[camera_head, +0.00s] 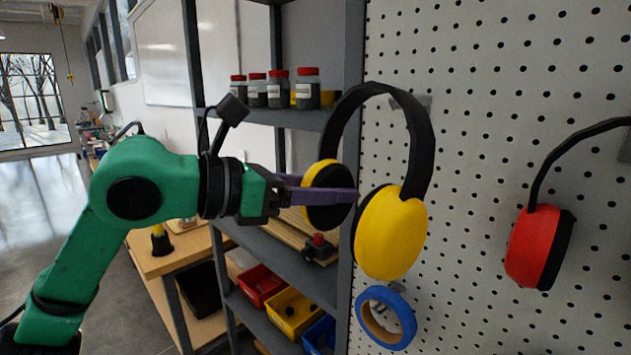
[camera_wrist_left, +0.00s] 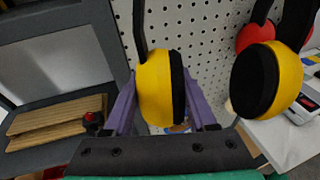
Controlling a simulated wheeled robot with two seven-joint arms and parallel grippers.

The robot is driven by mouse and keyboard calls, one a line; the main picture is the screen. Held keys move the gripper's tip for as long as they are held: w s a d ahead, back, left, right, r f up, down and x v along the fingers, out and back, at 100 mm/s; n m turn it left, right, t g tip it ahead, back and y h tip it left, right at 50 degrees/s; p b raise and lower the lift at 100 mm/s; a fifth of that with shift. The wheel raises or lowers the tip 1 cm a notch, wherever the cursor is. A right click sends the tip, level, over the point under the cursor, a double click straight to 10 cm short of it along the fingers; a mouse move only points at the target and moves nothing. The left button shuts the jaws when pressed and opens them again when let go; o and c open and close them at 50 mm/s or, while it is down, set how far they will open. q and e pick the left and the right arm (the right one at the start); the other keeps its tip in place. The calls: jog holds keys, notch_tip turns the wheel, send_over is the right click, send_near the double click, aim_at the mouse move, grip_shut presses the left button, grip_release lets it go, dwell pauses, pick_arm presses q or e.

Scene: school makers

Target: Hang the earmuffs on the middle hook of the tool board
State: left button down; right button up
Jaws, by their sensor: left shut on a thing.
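The yellow earmuffs (camera_head: 390,235) with a black headband are upright in front of the pegboard tool board (camera_head: 480,80). My left gripper (camera_head: 345,190) has its purple fingers shut on the left-hand cup. In the left wrist view this yellow cup (camera_wrist_left: 155,90) sits between the fingers, and the other cup (camera_wrist_left: 270,80) is to the right. A grey hook (camera_head: 412,100) shows behind the top of the headband, partly hidden by it; I cannot tell whether the band rests on it. My right gripper is out of view.
Red earmuffs (camera_head: 535,245) hang on the board to the right. A blue tape roll (camera_head: 402,310) is on the board just below the yellow cup. A grey shelf (camera_head: 290,118) with red-lidded jars (camera_head: 308,90) stands left of the board, with coloured bins (camera_head: 295,312) lower down.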

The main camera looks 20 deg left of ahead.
pick_arm(q)
jog(key=shift+w+d+p, duration=0.35)
jog(key=shift+w+p, duration=0.3)
jog(key=shift+w, duration=0.25)
jog(key=shift+w+d+p, duration=0.35)
jog(key=shift+w+p, duration=0.3)
jog(key=shift+w, duration=0.2)
jog(key=shift+w+d+p, duration=0.35)
jog(key=shift+w+p, duration=0.3)
jog(key=shift+w, duration=0.25)
jog(key=shift+w+d+f, duration=0.1)
jog(key=shift+w+f, duration=0.05)
jog(key=shift+w, duration=0.1)
jog(key=shift+w+d+f, duration=0.25)
jog(key=shift+w+f, duration=0.3)
jog(key=shift+f, duration=0.1)
jog(key=shift+c, duration=0.6)
grip_release()
jog(key=shift+s+a, duration=0.1)
